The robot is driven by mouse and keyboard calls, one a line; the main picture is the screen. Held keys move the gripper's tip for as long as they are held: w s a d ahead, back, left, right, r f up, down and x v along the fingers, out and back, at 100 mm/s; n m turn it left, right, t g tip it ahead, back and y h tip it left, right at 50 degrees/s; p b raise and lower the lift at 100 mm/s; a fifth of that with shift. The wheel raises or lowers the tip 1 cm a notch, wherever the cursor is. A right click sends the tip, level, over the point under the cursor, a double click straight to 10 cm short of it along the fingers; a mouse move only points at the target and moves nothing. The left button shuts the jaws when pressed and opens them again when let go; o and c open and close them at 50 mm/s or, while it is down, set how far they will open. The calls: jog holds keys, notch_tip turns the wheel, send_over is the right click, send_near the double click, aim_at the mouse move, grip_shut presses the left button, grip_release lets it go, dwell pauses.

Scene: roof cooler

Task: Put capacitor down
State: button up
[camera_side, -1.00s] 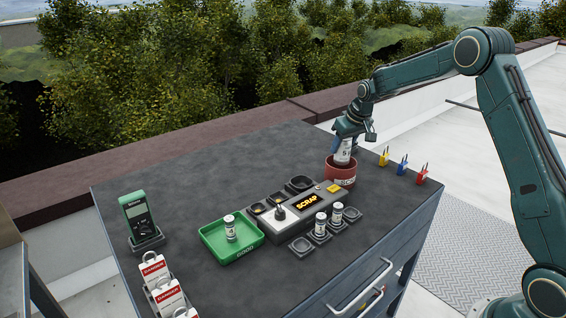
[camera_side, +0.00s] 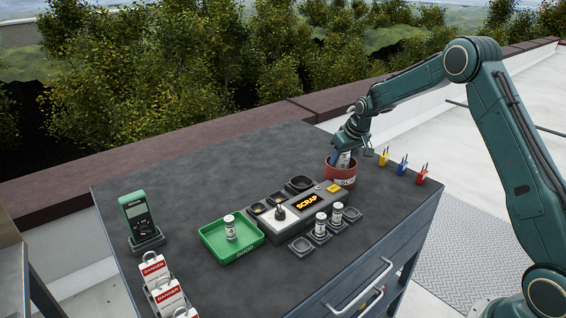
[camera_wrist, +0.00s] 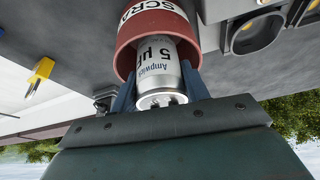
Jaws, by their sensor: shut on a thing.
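My gripper (camera_wrist: 158,92) is shut on a silver capacitor (camera_wrist: 158,72) with "5 µ" lettering. In the wrist view the capacitor's far end is inside the mouth of the red scrap bin (camera_wrist: 126,57). In the side view the gripper (camera_side: 345,157) is at the red bin (camera_side: 341,178), with the capacitor (camera_side: 343,160) partly hidden by the fingers and rim. Whether the capacitor touches the bin's bottom is hidden.
A green tray (camera_side: 213,250) holds one capacitor (camera_side: 230,228). Two more capacitors (camera_side: 320,225) stand on pads in front of the tester. A green meter (camera_side: 137,216) and danger tags (camera_side: 155,272) stand at left.

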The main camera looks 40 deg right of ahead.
jog(key=shift+f, duration=0.45)
jog(key=o, duration=0.8)
jog(key=shift+r, duration=0.45)
jog(key=v, duration=1.2)
jog(key=shift+r, duration=0.1)
jog(key=shift+s+a+r, duration=0.1)
jog(key=shift+a, duration=0.05)
